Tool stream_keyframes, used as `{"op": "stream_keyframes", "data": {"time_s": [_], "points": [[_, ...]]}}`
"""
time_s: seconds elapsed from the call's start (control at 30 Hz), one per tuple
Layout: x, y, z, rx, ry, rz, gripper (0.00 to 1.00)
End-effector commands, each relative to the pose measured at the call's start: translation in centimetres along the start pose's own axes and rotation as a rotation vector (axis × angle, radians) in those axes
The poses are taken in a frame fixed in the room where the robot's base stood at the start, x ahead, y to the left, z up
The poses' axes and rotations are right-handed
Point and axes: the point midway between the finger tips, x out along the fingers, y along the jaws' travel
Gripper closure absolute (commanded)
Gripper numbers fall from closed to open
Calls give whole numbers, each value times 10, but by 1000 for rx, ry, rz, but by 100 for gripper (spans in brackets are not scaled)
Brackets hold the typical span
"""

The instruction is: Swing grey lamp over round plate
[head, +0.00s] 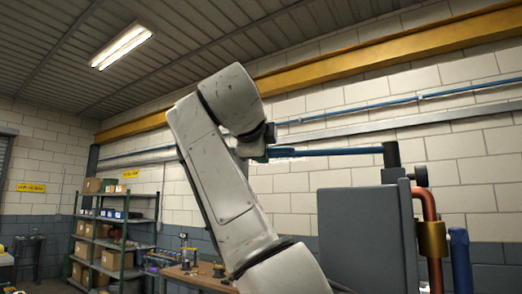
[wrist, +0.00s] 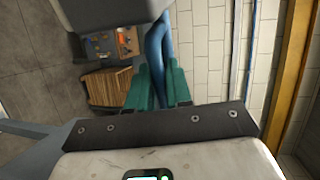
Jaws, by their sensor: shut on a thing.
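My gripper (head: 262,154) is raised at the end of my arm, left of a dark upright post (head: 391,155). A blue bar (head: 340,151) runs level from that post to my gripper. In the wrist view the green fingers (wrist: 158,88) are shut on the blue bar (wrist: 158,40), one on each side. A grey rounded block (wrist: 112,12) fills the top edge of the wrist view; I cannot tell whether it is the grey lamp's head. I see no clear lamp head in the head view. The round plate cannot be made out in either view.
A tall grey cabinet (head: 358,235) stands below the post. A copper pipe (head: 430,205) and a blue pipe (head: 459,262) are on its right. A workbench (head: 195,275) with small items and a box shelf (head: 112,240) are at left. Air around the bar looks free.

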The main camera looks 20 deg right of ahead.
Motion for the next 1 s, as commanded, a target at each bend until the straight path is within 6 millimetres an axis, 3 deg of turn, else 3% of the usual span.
{"op": "stream_keyframes", "data": {"time_s": [0.07, 0.1, 0.23, 0.57, 1.0], "points": [[2, 4, 1, -2, -2, 8, 100], [2, 4, 1, -2, -2, 8, 77], [2, 3, 1, -1, -1, 6, 64], [-5, 2, 1, 0, -3, 1, 64], [-81, 4, 1, 0, -4, 1, 64]]}}
